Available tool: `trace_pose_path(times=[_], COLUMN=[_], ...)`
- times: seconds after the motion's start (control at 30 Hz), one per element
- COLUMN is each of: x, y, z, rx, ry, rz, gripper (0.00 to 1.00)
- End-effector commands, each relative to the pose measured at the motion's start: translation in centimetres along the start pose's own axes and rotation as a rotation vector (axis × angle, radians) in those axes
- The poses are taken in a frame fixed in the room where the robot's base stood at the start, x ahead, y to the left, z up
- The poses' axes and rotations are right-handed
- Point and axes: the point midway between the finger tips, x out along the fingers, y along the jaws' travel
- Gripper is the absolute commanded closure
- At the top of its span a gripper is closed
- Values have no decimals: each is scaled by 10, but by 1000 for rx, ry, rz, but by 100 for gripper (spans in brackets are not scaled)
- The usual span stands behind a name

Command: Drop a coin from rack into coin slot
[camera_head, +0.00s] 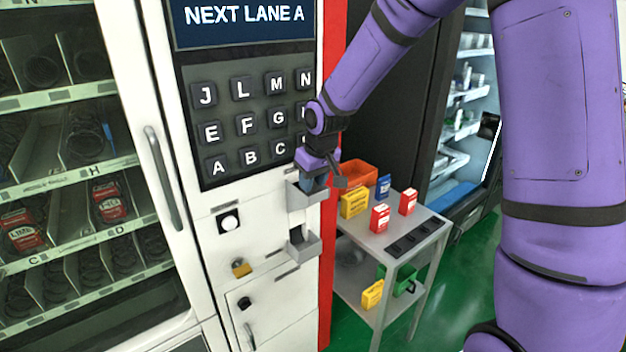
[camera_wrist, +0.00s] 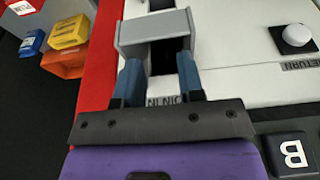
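My gripper (camera_head: 315,183) is at the upper grey holder (camera_head: 304,198) on the white front of the vending machine. In the wrist view my gripper (camera_wrist: 158,66) has its two blue fingers apart, with the grey holder (camera_wrist: 128,36) at their tips. A dark opening (camera_wrist: 163,58) shows between the fingers, and no coin is visible there. A partly covered label (camera_wrist: 163,102), apparently "COIN IN" seen upside down, lies between the fingers. A second grey holder (camera_head: 305,247) sits lower on the panel. I cannot make out a coin or the coin rack for certain.
The keypad (camera_head: 248,125) is above left, and a white round button (camera_head: 229,221) is left of the holders. A grey table (camera_head: 372,238) on the right bears an orange bin (camera_head: 357,172) and several small boxes. A red strip (camera_head: 328,230) edges the machine.

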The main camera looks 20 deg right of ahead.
Motion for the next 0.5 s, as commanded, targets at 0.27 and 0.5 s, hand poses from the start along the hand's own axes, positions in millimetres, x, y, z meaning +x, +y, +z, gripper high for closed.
trace_pose_path(times=[0.27,0.5], x=[-10,-52], y=[0,0], z=[0,-1], rx=[1,0], ry=[2,5], rz=[1,3], gripper=[65,65])
